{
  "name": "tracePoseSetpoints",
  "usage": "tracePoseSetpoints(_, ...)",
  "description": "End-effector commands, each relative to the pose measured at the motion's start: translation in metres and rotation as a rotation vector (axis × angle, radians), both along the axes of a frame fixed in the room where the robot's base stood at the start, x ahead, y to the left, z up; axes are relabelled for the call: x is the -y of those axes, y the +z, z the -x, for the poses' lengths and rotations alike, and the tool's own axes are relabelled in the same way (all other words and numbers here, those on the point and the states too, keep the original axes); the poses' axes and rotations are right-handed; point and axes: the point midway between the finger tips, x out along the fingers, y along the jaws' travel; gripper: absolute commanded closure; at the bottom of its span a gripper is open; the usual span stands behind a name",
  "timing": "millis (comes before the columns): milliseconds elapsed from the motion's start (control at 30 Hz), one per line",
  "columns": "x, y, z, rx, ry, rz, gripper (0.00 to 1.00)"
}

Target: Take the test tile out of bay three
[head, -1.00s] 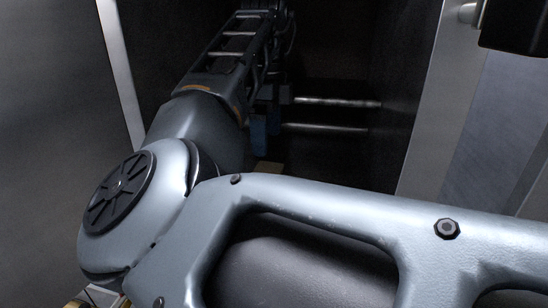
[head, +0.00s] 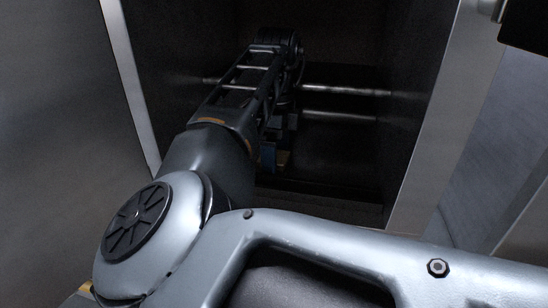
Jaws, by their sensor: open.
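My arm reaches into a dark, open bay. At its far end my gripper (head: 271,158) hangs low, small and dim, with bluish fingers partly hidden behind my own arm. It looks open. A small tan piece (head: 284,158) shows right beside the fingers, low in the bay. It may be the test tile, but it is too small and dark to be sure. I cannot tell whether the fingers are around it, touching it or just in front of it. No bay number is readable.
Two pale horizontal rods (head: 346,91) cross the dark back of the bay. A bright metal edge (head: 131,92) bounds the left side and a wide metal frame (head: 432,125) the right. The bay's right half, in front of the rods, looks clear.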

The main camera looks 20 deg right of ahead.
Motion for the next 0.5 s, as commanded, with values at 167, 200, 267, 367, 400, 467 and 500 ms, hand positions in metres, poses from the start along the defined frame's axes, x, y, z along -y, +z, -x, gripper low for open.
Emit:
tracePoseSetpoints(167,0.0000,0.0001,0.0000,0.000,0.000,0.000,0.16)
tracePoseSetpoints(200,0.0000,0.0002,0.0000,0.000,0.000,0.000,0.20)
tracePoseSetpoints(267,0.0000,0.0002,0.0000,0.000,0.000,0.000,0.26)
tracePoseSetpoints(367,0.0000,0.0003,0.0000,0.000,0.000,0.000,0.35)
tracePoseSetpoints(400,0.0000,0.0003,0.0000,0.000,0.000,0.000,0.39)
tracePoseSetpoints(467,0.0000,0.0004,0.0000,0.000,0.000,0.000,0.45)
tracePoseSetpoints(500,0.0000,0.0004,0.0000,0.000,0.000,0.000,0.48)
